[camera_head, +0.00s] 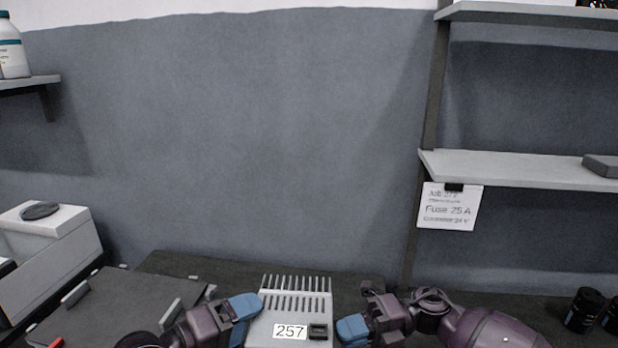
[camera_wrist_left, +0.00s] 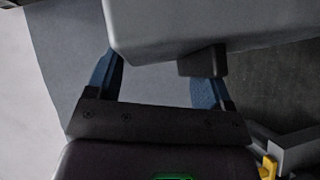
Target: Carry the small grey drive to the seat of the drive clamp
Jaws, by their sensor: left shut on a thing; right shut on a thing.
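The small grey drive (camera_head: 297,309) has a finned top and a white label reading 257. It is at the bottom centre of the head view, between my two grippers. My left gripper (camera_head: 245,306) is shut on its left side, with blue fingertips. My right gripper (camera_head: 352,328) is shut on its right side. In the left wrist view the drive (camera_wrist_left: 215,25) is a large grey body across the blue fingers of my left gripper (camera_wrist_left: 157,85). The drive's underside is hidden in the head view. I cannot make out the drive clamp or its seat with certainty.
A dark panel with small metal brackets (camera_head: 110,305) lies at the lower left, beside a white box (camera_head: 45,222). Black cylinders (camera_head: 583,310) stand at the lower right. A shelf (camera_head: 520,168) with a hanging card (camera_head: 450,207) is at the right. The bench behind the drive looks clear.

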